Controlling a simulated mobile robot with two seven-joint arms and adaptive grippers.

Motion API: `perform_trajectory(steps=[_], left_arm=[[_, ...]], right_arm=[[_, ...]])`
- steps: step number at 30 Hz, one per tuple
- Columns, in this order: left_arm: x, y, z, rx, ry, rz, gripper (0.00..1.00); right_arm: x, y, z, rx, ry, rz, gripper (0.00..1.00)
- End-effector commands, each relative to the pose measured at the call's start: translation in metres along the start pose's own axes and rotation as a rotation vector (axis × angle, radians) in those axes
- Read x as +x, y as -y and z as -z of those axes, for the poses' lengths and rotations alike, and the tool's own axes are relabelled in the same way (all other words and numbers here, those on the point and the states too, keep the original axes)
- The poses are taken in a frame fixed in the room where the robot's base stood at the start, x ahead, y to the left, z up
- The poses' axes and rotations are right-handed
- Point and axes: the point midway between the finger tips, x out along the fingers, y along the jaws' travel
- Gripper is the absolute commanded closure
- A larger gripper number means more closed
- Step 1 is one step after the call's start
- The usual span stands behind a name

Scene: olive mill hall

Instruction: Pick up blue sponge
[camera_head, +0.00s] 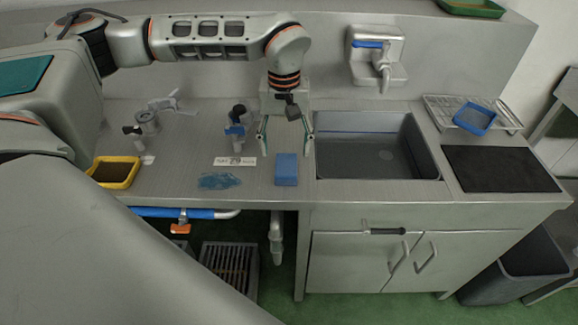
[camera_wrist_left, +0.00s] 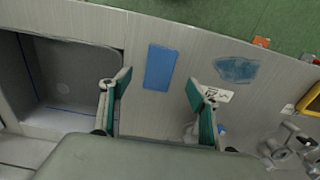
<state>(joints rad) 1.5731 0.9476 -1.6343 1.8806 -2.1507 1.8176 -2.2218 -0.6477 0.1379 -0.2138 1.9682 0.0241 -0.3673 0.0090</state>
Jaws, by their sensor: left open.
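The blue sponge (camera_head: 286,169) is a small blue block lying on the steel counter, just left of the sink. My left gripper (camera_head: 286,146) is open and points down above and slightly behind the sponge, with its green-padded fingers apart. In the left wrist view the sponge (camera_wrist_left: 160,67) lies ahead of the open fingers (camera_wrist_left: 155,85), across the gap between them and nearer the left finger. Nothing is between the fingers. My right gripper is not in view.
The sink (camera_head: 375,146) is right of the sponge. A blue cloth-like patch (camera_head: 219,181) and a label (camera_head: 235,161) lie to its left, with a yellow tray (camera_head: 113,172) farther left. Metal fittings (camera_head: 237,125) stand behind. A black mat (camera_head: 499,169) lies far right.

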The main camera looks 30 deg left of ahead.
Motion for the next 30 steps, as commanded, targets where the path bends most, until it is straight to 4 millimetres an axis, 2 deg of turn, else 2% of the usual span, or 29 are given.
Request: perform_trajectory(steps=[11, 18, 22, 28, 29, 30], left_arm=[[0.034, 0.003, 0.005, 0.003, -0.008, 0.011, 0.39], [0.067, 0.000, 0.007, 0.002, -0.007, 0.010, 0.39], [0.075, 0.000, 0.008, 0.003, -0.010, 0.008, 0.39], [0.075, 0.000, 0.008, 0.003, -0.010, 0.007, 0.39], [0.075, 0.000, 0.008, 0.003, -0.010, 0.007, 0.42], [0.075, 0.000, 0.008, 0.003, -0.010, 0.007, 0.52]], right_arm=[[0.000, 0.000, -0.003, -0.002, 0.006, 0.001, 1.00], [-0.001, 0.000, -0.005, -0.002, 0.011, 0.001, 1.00], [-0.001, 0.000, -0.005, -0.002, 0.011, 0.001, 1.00], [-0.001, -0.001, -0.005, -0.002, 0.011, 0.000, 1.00], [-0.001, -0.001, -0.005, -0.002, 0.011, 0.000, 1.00], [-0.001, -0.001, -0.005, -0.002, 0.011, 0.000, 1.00]])
